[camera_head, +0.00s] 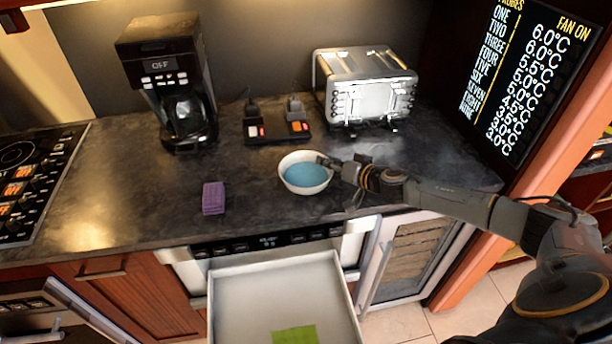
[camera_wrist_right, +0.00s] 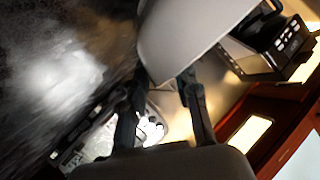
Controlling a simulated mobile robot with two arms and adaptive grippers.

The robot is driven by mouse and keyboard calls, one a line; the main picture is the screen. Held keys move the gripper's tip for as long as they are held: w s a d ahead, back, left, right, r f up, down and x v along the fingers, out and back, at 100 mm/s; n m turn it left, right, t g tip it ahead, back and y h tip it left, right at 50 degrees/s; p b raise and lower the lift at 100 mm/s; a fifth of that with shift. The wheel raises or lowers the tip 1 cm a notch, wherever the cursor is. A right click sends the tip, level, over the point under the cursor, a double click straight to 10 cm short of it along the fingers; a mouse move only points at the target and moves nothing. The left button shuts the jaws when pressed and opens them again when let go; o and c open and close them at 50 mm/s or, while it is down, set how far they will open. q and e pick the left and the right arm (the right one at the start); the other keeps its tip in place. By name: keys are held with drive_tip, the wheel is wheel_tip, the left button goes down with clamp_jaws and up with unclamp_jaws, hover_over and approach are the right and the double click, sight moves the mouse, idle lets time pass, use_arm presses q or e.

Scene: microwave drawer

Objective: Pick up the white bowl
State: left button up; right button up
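The white bowl (camera_head: 304,188), blue inside, shows in the head view near the middle of the dark counter, towards its front edge. My right gripper (camera_head: 333,165) reaches in from the right and is at the bowl's right rim. In the right wrist view the bowl (camera_wrist_right: 185,30) is large at the top centre, and the two dark fingertips of my right gripper (camera_wrist_right: 163,85) converge on its edge, with the bowl wall between them. It looks shut on the wall. I cannot tell whether the bowl touches the counter. My left gripper is not in view.
A purple sponge (camera_head: 213,198) lies left of the bowl. A coffee maker (camera_head: 170,80), a black item with red switches (camera_head: 277,127) and a silver toaster (camera_head: 366,88) stand behind. Below the counter, an open drawer (camera_head: 235,305) holds a green square (camera_head: 295,335). A cooktop (camera_head: 30,180) is at left.

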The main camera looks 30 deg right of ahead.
clamp_jaws()
drive_tip(key=shift+r, duration=0.15)
